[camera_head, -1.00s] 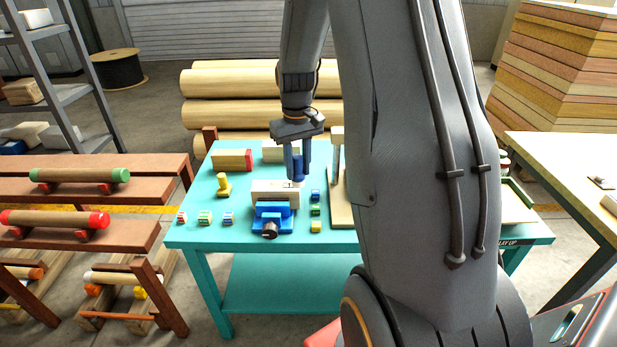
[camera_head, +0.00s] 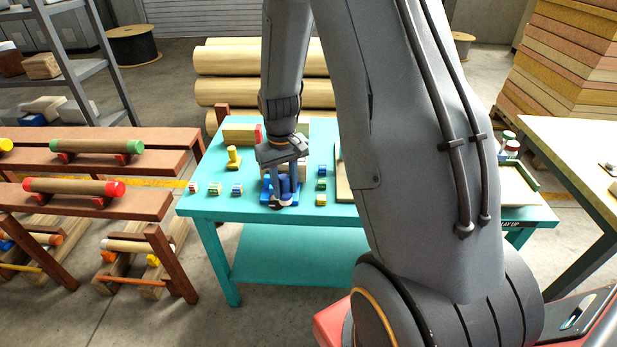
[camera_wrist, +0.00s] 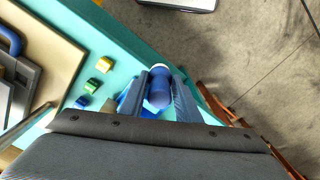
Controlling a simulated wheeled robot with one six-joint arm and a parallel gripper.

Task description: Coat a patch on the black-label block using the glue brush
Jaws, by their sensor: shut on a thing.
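My gripper (camera_head: 282,190) is shut on a blue, round-handled tool with a pale end (camera_wrist: 159,86), which looks like the glue brush. Its bristles are not visible. In the head view the gripper hangs over the front of the blue vise (camera_head: 266,192) on the teal table. A pale block (camera_head: 302,174) sits in the vise, mostly hidden behind the gripper. A block with a red end (camera_head: 240,133) lies at the back left, and another block (camera_head: 302,129) is partly hidden behind the arm. I cannot make out a black label on any block.
Several small coloured cubes lie left and right of the vise, such as a yellow one (camera_head: 321,200). A yellow peg-like piece (camera_head: 233,157) stands behind the left ones. A pale board (camera_head: 342,180) is to the right.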

